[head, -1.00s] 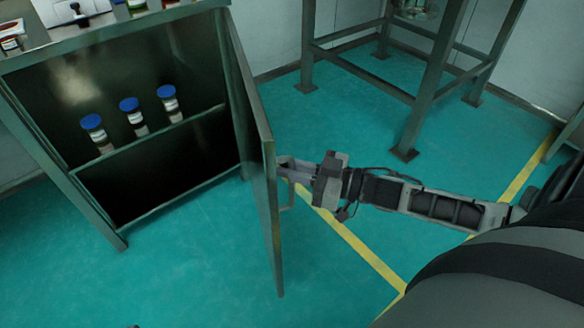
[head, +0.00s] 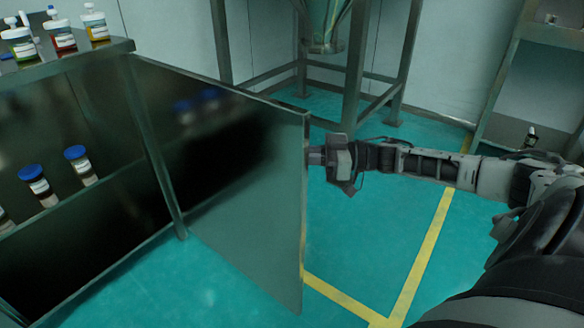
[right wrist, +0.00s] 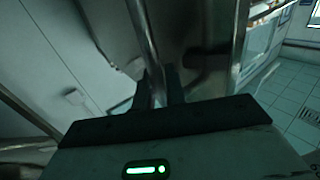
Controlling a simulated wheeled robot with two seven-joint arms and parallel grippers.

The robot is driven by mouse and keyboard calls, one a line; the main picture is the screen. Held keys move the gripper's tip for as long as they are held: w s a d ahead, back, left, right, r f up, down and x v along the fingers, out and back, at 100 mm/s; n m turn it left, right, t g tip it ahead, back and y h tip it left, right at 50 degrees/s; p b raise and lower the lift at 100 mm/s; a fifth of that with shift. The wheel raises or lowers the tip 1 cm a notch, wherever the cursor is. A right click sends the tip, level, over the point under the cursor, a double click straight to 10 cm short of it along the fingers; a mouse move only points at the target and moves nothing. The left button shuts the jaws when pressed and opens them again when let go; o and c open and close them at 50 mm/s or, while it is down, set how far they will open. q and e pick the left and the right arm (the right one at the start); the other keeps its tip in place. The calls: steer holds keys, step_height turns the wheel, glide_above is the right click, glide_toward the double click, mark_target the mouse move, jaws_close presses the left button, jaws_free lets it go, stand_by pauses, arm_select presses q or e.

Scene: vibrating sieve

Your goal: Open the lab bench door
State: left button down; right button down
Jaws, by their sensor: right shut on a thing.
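The lab bench door (head: 245,180) is a dark, reflective metal panel, swung out wide from the bench in the head view. The bench interior is exposed, with jars on its shelf. My right gripper (head: 312,156) is at the door's outer edge, its fingertips mostly hidden behind the door. In the right wrist view, the right gripper (right wrist: 158,90) is shut on the door handle (right wrist: 143,40), a vertical metal bar between its fingers. My left gripper is not in view.
Blue-capped jars (head: 38,186) stand on the inner shelf, and several bottles (head: 60,36) stand on the bench top. A metal frame stand (head: 395,75) is behind the door. The green floor (head: 370,235) with yellow lines is clear in front.

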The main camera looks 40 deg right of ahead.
steer(key=c, duration=1.8)
jaws_free()
steer(key=shift+w, duration=0.1)
